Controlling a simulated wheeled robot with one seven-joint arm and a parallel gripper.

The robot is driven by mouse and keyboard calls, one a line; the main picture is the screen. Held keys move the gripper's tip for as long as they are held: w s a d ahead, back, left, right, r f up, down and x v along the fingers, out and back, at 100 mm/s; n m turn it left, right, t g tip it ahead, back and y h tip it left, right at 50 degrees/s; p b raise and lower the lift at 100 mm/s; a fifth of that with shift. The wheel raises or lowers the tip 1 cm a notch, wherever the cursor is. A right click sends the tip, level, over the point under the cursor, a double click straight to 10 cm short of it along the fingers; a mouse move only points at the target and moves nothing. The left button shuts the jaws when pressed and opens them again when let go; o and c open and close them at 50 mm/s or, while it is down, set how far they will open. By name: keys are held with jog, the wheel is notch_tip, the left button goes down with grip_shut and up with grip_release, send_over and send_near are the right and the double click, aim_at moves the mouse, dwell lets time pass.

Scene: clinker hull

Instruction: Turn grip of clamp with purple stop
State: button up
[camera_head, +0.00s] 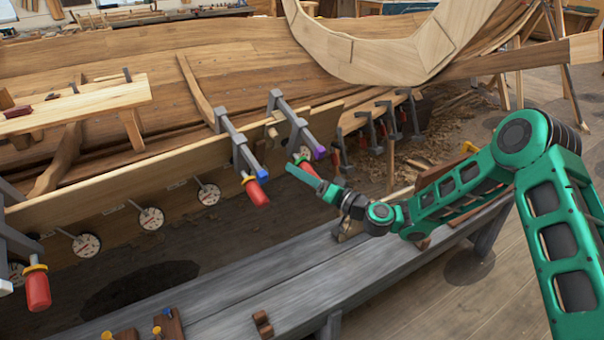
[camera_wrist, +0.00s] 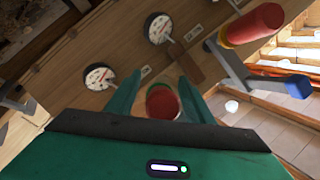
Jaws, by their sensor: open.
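The clamp with the purple stop (camera_head: 319,152) hangs on the plank edge in the middle of the head view, its grey bar (camera_head: 291,117) sloping down to the right. Its red grip (camera_head: 307,168) is partly hidden by my gripper (camera_head: 305,178). In the wrist view the red grip (camera_wrist: 162,103) shows nearly end-on between the two teal fingers of my gripper (camera_wrist: 158,88). The fingers stand open on either side of it, and I cannot tell whether either touches. The purple stop is not visible in the wrist view.
A clamp with a blue stop (camera_head: 263,201) and red grip is close on the left; its blue stop also shows in the wrist view (camera_wrist: 298,87). Round dials (camera_head: 151,218) line the plank. A grey bench (camera_head: 270,275) runs below. More clamps (camera_head: 385,120) stand behind.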

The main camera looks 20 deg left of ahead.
jog(key=v, duration=1)
jog(key=shift+d, duration=0.4)
dwell(0.9)
